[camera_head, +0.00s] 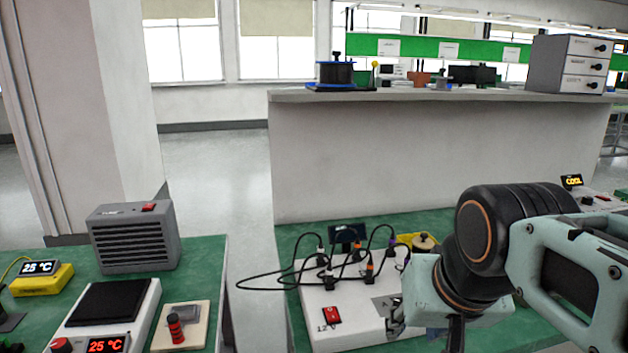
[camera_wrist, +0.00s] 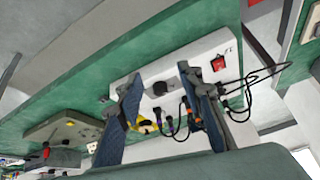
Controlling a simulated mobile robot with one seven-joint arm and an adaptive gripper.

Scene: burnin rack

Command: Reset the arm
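My arm reaches in from the right in the head view, with my gripper (camera_head: 425,325) low in front of the white rack box (camera_head: 340,310). Part of the gripper is hidden behind my wrist. In the wrist view the two fingers of my gripper (camera_wrist: 165,105) stand apart with a gap between them. I see nothing held between them. The white box also shows beyond the fingers in the wrist view (camera_wrist: 205,65), with its red switch (camera_wrist: 218,63).
Black cables (camera_head: 290,275) loop off the box's left side. A grey heater (camera_head: 135,237), a hot plate (camera_head: 110,305) and a yellow temperature display (camera_head: 42,280) stand on the left bench. A floor gap separates the benches. A grey partition (camera_head: 430,155) rises behind the box.

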